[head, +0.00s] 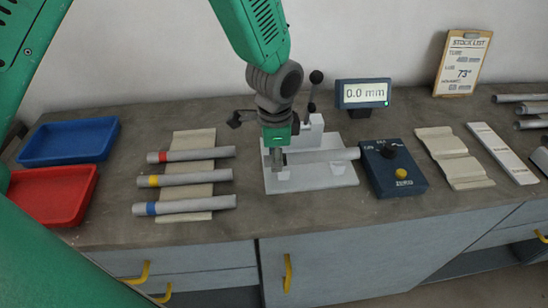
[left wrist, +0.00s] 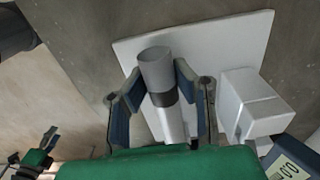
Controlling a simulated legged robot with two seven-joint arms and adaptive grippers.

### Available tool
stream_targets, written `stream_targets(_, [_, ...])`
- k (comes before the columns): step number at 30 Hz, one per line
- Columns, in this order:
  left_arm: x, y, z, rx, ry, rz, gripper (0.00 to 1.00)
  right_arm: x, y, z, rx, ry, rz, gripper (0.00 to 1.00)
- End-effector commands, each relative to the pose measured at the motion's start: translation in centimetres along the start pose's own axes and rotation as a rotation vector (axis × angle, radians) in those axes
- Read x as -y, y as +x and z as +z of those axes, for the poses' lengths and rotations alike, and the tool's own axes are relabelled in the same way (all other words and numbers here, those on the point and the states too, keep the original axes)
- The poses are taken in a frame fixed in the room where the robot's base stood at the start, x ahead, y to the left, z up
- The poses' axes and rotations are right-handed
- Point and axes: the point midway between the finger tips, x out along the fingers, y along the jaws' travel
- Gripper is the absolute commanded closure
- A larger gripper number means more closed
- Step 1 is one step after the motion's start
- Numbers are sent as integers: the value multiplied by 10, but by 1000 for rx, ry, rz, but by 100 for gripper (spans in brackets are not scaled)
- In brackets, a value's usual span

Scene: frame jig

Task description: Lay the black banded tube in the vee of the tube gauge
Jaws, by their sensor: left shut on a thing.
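The tube gauge (head: 322,178) is a white plate with a raised block and a black-knobbed lever at its back. My left gripper (head: 278,160) is above the left part of the gauge, shut on the grey tube (head: 335,155). The tube lies level across the gauge, pointing right. In the left wrist view the tube's black band (left wrist: 163,98) shows between the blue-padded fingers (left wrist: 158,100), near one end. The fingers hide the vee there, so I cannot tell whether the tube rests in it. A small green and dark part, perhaps my right gripper, shows at that view's lower left.
Tubes with red, yellow and blue bands lie on a beige rack (head: 200,139) at left. Blue (head: 68,140) and red (head: 52,195) trays stand further left. A display (head: 363,94) reads 0.0 mm. A blue button box (head: 393,170) stands close to the gauge's right side.

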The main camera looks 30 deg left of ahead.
Motion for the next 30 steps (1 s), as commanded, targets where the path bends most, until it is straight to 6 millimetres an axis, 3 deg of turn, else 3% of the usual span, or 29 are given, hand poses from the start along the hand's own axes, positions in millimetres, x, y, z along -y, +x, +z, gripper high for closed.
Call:
stream_targets(1, [-6, 8, 1, 7, 5, 15, 100, 0, 1, 0, 0, 0, 0, 60])
stream_targets(7, [-7, 9, 3, 11, 5, 16, 100, 0, 2, 0, -1, -1, 0, 60])
stream_targets(8, [-7, 9, 3, 11, 5, 16, 68, 0, 2, 0, -1, -1, 0, 60])
stream_targets(9, [-7, 9, 3, 12, 5, 16, 54, 0, 2, 0, 0, -1, 0, 60])
stream_targets(26, [-6, 5, 4, 8, 3, 9, 54, 0, 1, 0, 0, 0, 0, 60])
stream_targets(30, [-5, -3, 3, 6, 2, 7, 54, 0, 0, 2, -2, 0, 0, 60])
